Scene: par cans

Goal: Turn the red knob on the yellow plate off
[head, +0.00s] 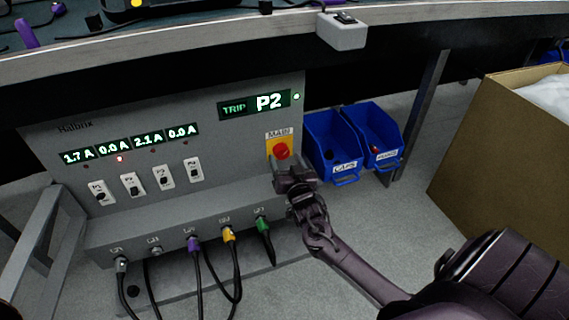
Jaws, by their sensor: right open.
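The red knob (281,151) sits on the yellow plate (269,146) labelled MAIN, at the right side of the grey panel (75,143). My right gripper (289,171) is open just below the knob, in front of the plate's lower part. It hides that lower part, and I cannot tell whether the fingers touch the knob. The panel's display (254,104) reads TRIP P2 with a lit green lamp beside it. My left gripper is not in view.
Several small switches (163,177) line the panel under current readouts. Cables (194,247) plug into the ledge below. Blue bins (332,148) stand right of the panel, then a metal leg (418,110) and a cardboard box (500,150). The bench edge (190,47) runs above.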

